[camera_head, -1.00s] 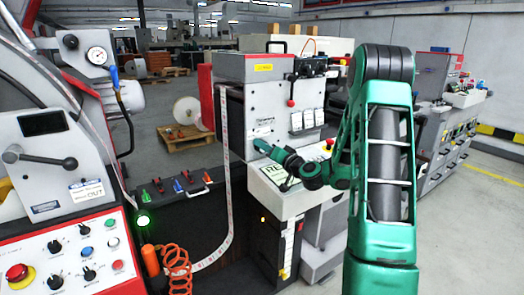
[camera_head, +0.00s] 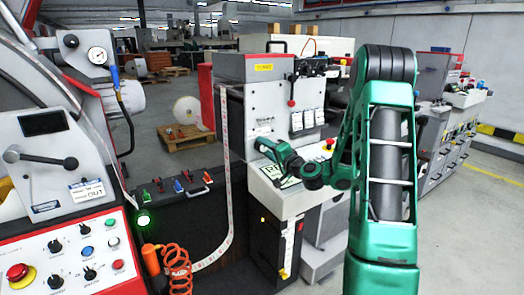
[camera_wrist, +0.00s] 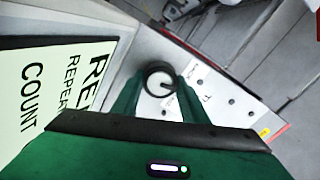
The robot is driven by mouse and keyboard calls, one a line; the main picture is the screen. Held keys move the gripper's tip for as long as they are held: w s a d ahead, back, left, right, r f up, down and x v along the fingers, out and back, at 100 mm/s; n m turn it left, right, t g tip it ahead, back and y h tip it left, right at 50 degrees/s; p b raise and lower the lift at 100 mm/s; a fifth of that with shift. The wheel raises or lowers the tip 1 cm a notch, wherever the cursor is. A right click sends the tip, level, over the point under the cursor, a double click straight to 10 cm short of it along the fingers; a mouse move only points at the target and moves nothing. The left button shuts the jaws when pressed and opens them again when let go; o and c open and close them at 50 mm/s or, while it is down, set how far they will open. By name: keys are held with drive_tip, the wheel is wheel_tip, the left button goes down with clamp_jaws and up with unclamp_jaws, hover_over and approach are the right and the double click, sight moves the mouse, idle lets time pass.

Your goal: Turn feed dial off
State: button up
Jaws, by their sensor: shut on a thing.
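The feed dial (camera_wrist: 159,80) is a round black knob with a pale face and a dark pointer line, on a light grey panel in the wrist view. My gripper (camera_wrist: 157,92) has its two green fingers on either side of the dial, shut on it. In the head view my gripper (camera_head: 262,146) reaches the grey machine's front panel, and the dial is hidden there behind it.
A label sign with "COUNT" and "REPEAT" (camera_wrist: 50,85) lies left of the dial in the wrist view. The grey rewinder (camera_head: 262,105) carries a red emergency button (camera_head: 329,143) to the right. A left control panel (camera_head: 75,255) stands nearer.

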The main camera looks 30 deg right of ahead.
drive_tip(key=shift+m, duration=1)
drive_tip(key=shift+d, duration=0.1)
drive_tip(key=o, duration=1.1)
drive_tip(key=shift+s, duration=0.1)
drive_tip(key=s, duration=1)
drive_tip(key=shift+s+d+f, duration=0.1)
drive_tip(key=shift+s+d, duration=0.05)
drive_tip(key=shift+s, duration=0.1)
